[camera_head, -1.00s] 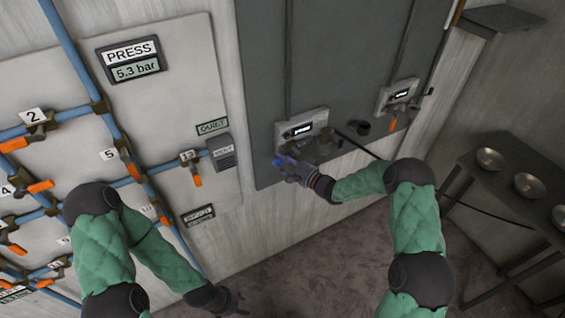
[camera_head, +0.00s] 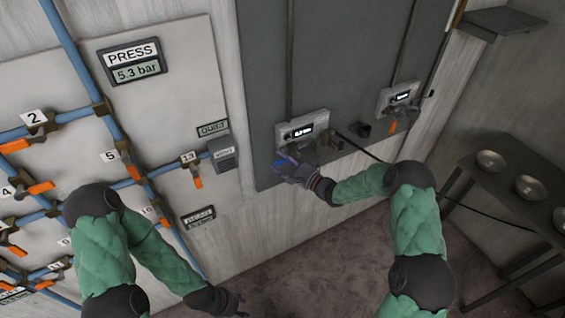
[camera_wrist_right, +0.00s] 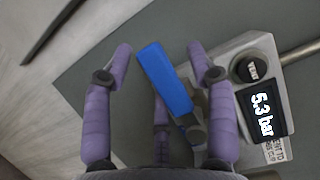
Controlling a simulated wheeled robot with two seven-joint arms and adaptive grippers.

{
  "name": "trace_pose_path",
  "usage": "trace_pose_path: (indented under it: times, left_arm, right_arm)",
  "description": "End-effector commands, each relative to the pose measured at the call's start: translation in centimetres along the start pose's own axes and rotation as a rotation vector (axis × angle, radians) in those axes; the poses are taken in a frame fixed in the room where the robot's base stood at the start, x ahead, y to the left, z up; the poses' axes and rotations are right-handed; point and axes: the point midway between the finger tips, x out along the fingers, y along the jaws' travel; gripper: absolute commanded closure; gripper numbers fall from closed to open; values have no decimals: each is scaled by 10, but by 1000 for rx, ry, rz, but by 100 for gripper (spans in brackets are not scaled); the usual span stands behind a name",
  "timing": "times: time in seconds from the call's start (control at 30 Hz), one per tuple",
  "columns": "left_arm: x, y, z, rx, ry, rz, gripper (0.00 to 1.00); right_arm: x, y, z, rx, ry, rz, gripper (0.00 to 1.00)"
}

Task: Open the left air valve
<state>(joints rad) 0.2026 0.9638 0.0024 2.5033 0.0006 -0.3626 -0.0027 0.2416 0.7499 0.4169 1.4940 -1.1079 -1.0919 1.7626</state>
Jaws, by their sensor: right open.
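The left air valve is part of a light grey unit (camera_head: 303,129) on the dark grey panel. The fingers are open, with a visible gap on each side of the handle. In the head view my right gripper (camera_head: 289,167) is at the panel's lower left edge and hides most of the handle. My left gripper (camera_head: 232,305) hangs low at the bottom, away from the valve; its fingers are too dark and small to read.
The left unit's display (camera_wrist_right: 262,113) reads 5.3 bar. A second unit (camera_head: 400,97) with an orange handle (camera_head: 393,126) sits to the right. A pipe board (camera_head: 180,60) with orange-handled valves is at left. A dark table (camera_head: 480,170) with bowls stands at right.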

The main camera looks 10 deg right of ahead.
Motion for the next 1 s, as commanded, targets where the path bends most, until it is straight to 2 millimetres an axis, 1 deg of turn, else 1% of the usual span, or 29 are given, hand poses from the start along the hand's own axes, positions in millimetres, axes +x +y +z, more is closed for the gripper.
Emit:
trace_pose_path:
  times: [0.13, 0.27, 0.5, 0.7, 0.83, 1.0]
  left_arm:
    - [0, 0, 0, 0, 0, 0, 60]
    - [0, 0, 0, 0, 0, 0, 60]
    - [0, 0, 0, 0, 0, 0, 60]
    - [0, 0, 0, 0, 0, 0, 60]
    - [0, 0, 0, 0, 0, 0, 60]
    - [0, 0, 0, 0, 0, 0, 60]
  right_arm:
    - [-6, 0, -1, -1, 2, 0, 43]
    - [-23, 0, -1, -1, 2, 1, 43]
    - [-71, 0, -2, 0, 4, 1, 43]
    - [-103, 0, -1, 0, 3, 1, 43]
    - [-115, 0, -1, 0, 2, 0, 43]
    - [-120, 0, 0, 0, 0, 0, 43]
